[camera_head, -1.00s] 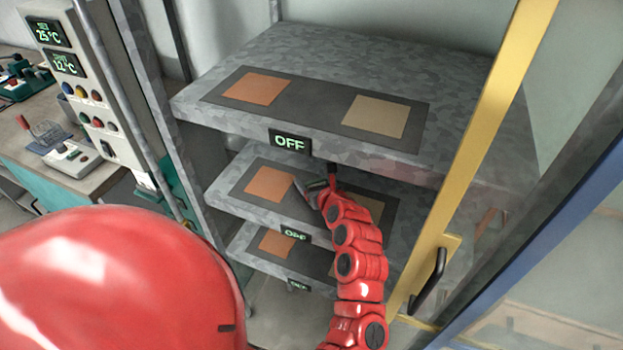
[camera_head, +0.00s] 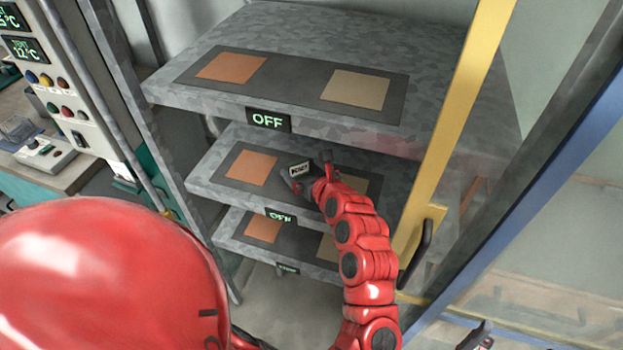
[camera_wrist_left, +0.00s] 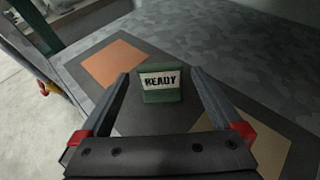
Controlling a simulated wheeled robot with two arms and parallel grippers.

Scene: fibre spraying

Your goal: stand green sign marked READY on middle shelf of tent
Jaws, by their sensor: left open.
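The green sign marked READY (camera_wrist_left: 161,84) stands upright on the middle shelf (camera_head: 205,190). It is on the dark strip between an orange square (camera_wrist_left: 113,62) and a tan square. In the head view the sign (camera_head: 300,169) is small, with its lettering facing out. My left gripper (camera_wrist_left: 160,80) is open, one finger on each side of the sign, with visible gaps. In the head view my left gripper (camera_head: 308,176) is at the sign, partly hidden by its own wrist. A grey and black piece at the bottom right edge may be my right gripper (camera_head: 478,336); its jaws are unclear.
The top shelf (camera_head: 225,45), with an OFF display (camera_head: 268,120), overhangs the middle one. A lower shelf (camera_head: 235,240) lies below. A yellow post (camera_head: 455,130) with a black handle (camera_head: 417,250) stands right of my arm. A control panel (camera_head: 55,85) is at left.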

